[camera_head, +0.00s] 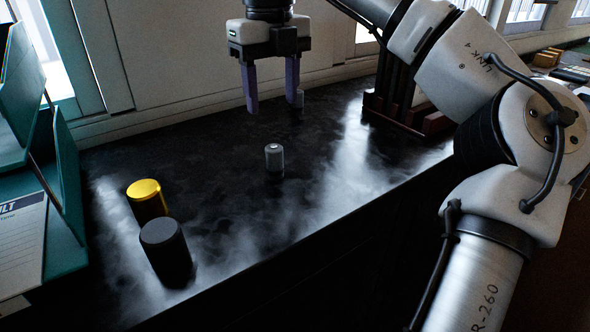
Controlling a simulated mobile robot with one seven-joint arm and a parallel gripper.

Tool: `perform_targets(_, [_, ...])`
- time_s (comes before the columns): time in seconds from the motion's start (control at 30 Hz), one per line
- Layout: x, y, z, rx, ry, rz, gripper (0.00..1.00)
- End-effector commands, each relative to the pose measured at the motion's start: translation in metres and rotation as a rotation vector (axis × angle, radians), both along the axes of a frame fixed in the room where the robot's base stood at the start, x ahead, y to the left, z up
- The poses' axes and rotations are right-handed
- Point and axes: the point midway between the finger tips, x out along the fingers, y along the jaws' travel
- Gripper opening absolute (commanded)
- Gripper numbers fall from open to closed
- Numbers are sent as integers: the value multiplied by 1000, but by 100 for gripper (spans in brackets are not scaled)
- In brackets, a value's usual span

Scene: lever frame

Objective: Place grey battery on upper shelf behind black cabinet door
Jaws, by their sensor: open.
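A small grey battery (274,158) with a lighter top stands upright on the black countertop (235,215), near its middle. My gripper (274,103) points down above and behind it in the picture. Its two purple fingers are apart, with nothing between them, and do not touch the battery. A small greyish shape (299,104) shows by the right fingertip, partly hidden; I cannot tell what it is. I cannot make out a black cabinet door or its upper shelf in this view.
A gold-topped cylinder (147,200) and a larger dark cylinder (166,252) stand at the front left. A teal shelf unit (68,178) is at the left edge. A dark reddish rack (398,108) stands at the back right. The counter around the battery is clear.

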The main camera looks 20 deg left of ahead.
Motion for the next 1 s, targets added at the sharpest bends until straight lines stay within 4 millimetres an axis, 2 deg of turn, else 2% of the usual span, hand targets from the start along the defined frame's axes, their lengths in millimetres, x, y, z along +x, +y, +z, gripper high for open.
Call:
perform_targets(0.1, [0,-1,-29,0,2,0,54])
perform_targets(0.3, [0,-1,-61,-2,1,-2,54])
perform_targets(0.57, [0,-1,-82,1,1,-4,54])
perform_targets(0.83, [-3,-1,-120,0,2,-3,54])
perform_targets(1.0, [-3,-1,-131,0,0,-3,54])
